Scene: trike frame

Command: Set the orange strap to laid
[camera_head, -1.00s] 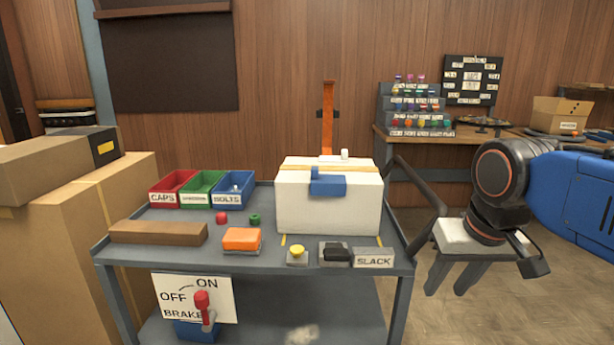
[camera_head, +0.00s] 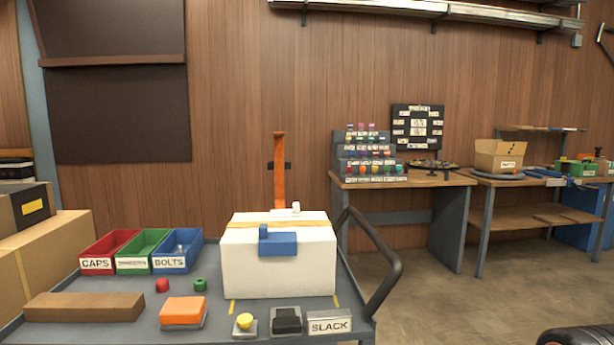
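The orange strap (camera_head: 279,172) stands upright behind the white box (camera_head: 279,262) on the grey cart, with a dark crosspiece partway up it. Its lower end is hidden behind the box. A yellowish band runs across the box top, with a blue block (camera_head: 278,243) at the front and a small white piece on top. A black switch (camera_head: 287,320) sits in front of the box beside a label reading SLACK (camera_head: 329,323). My gripper is out of view; only a dark rounded piece, perhaps of my arm, shows at the bottom right corner.
The cart (camera_head: 91,332) also bears red, green and blue bins (camera_head: 178,254), a brown bar (camera_head: 84,307), an orange block (camera_head: 183,311) and a yellow button (camera_head: 244,322). Its black handle (camera_head: 384,278) juts right. Cardboard boxes stand left. Open floor lies right, before the workbenches (camera_head: 400,181).

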